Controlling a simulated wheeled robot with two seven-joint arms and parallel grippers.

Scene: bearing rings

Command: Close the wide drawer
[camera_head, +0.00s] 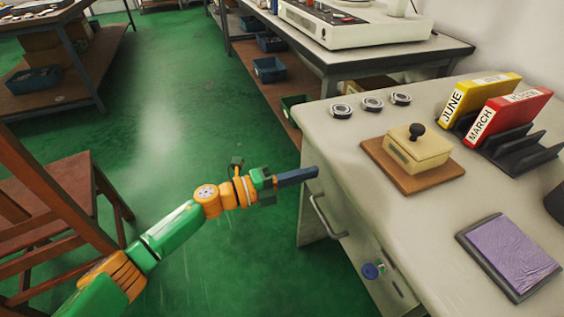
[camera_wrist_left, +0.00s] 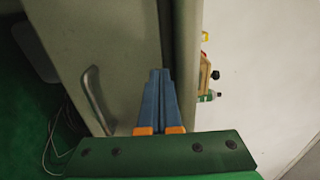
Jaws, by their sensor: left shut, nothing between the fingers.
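The pale desk (camera_head: 365,150) has a drawer front with a curved metal handle (camera_head: 325,215) on its side facing my left arm. I take this front to be the wide drawer; it looks close to flush, but I cannot tell whether a gap is left. In the left wrist view the drawer front (camera_wrist_left: 115,40) fills the upper left, with its handle (camera_wrist_left: 95,100) left of the fingers. My left gripper (camera_head: 314,173) is shut and empty, its dark blue fingertips by the desk's edge above the handle. Whether they touch is unclear. My right gripper is not in view.
On the desk are a wooden box with a black knob (camera_head: 417,147), yellow and red binders (camera_head: 510,118) in a black rack, metal rings (camera_head: 372,104) and a purple pad (camera_head: 510,255). A wooden chair (camera_head: 60,200) stands left; green floor lies between.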

